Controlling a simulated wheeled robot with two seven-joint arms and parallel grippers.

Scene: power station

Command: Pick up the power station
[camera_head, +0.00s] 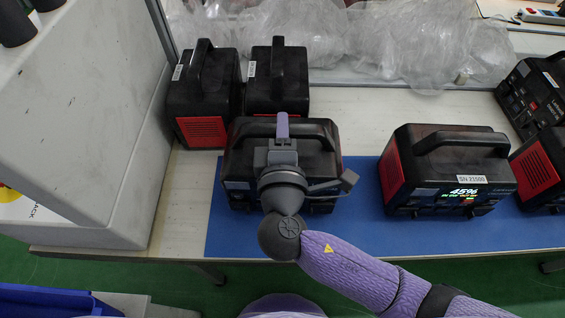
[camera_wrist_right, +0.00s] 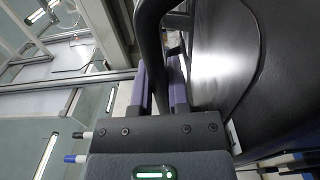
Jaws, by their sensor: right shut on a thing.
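A black power station with red side panels (camera_head: 325,160) stands on the blue mat (camera_head: 360,215) in the middle of the table. My right gripper (camera_head: 282,125) is over its top, with the fingers at its handle (camera_head: 310,127). In the right wrist view, the two purple fingers (camera_wrist_right: 160,88) are closed around the black handle bar (camera_wrist_right: 148,50), beside the dark body (camera_wrist_right: 235,50) of the station. My arm and wrist hide much of the station's front. I cannot see clear space under it. My left gripper is not in view.
Two more power stations (camera_head: 203,95) (camera_head: 277,85) stand close behind it. Another, with a lit display (camera_head: 445,170), stands to the right on the mat, with others at the right edge. Clear plastic wrap (camera_head: 370,40) lies along the back. A grey cabinet (camera_head: 80,110) stands at left.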

